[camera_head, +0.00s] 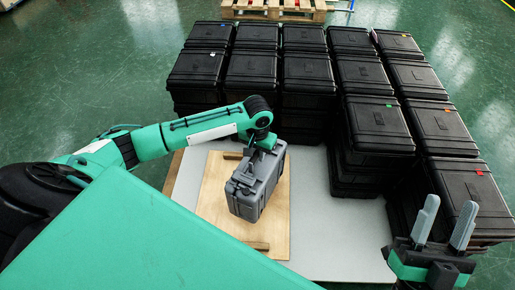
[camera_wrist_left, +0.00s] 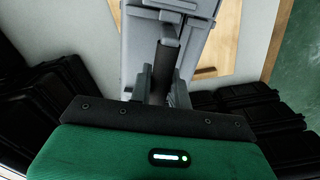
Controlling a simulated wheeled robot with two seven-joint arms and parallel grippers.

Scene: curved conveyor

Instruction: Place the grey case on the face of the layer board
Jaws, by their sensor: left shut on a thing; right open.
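The grey case (camera_head: 257,186) is upright at the middle of the head view, over the light wooden layer board (camera_head: 214,193). I cannot tell whether its bottom touches the board. My left gripper (camera_head: 262,146) is shut on the case's handle at the top. In the left wrist view, the gripper (camera_wrist_left: 163,88) has its fingers around the dark handle, and the case (camera_wrist_left: 195,45) and board (camera_wrist_left: 240,40) show beyond it. The case hides the middle of the board. My right gripper (camera_head: 443,222) is open and empty at the lower right.
The board lies on a pale grey sheet (camera_head: 320,235), with small wooden strips (camera_head: 256,245) near its ends. Stacks of black cases (camera_head: 308,70) stand behind and to the right (camera_head: 378,125), close to the sheet. A wooden pallet (camera_head: 275,10) lies at the back. Green floor is clear at left.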

